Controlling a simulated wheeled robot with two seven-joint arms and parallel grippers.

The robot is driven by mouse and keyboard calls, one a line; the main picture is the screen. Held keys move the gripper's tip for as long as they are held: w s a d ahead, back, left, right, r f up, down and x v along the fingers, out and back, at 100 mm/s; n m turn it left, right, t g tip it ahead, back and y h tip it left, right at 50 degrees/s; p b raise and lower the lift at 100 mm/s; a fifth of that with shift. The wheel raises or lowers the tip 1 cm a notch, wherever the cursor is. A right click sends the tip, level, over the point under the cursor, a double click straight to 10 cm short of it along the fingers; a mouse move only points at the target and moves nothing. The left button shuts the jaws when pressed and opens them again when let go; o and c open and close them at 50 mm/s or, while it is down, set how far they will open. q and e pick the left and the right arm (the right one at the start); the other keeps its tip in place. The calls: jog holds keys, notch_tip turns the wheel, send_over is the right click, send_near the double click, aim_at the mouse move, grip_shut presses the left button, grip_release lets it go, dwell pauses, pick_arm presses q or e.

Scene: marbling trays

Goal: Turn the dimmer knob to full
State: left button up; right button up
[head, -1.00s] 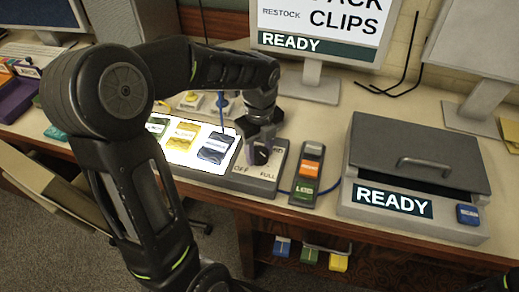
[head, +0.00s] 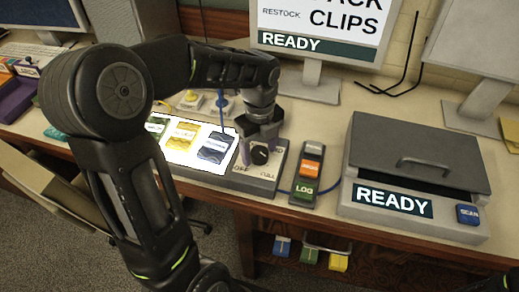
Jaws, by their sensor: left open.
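The dimmer knob (head: 260,155) is a round black knob with a pale mark, on a grey panel at the right end of the lit light box. The words OFF and FULL are printed on the panel below it. I cannot tell exactly where the mark points. My left gripper (head: 260,147) is over the knob from behind, pointing down, with its fingers apart on either side of it. Whether a finger touches the knob is too small to tell. My right gripper is not in view.
The lit light box (head: 174,158) holds several coloured packets. A button strip (head: 306,174) stands just right of the dimmer panel. A grey scanner (head: 414,170) reading READY is further right. A monitor (head: 318,30) stands behind. Beyond the table's front edge is open floor.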

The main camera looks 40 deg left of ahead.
aim_at(260, 151)
pick_arm(q)
notch_tip(260, 151, up, 8)
jog(key=shift+f, duration=0.25)
dwell(0.5)
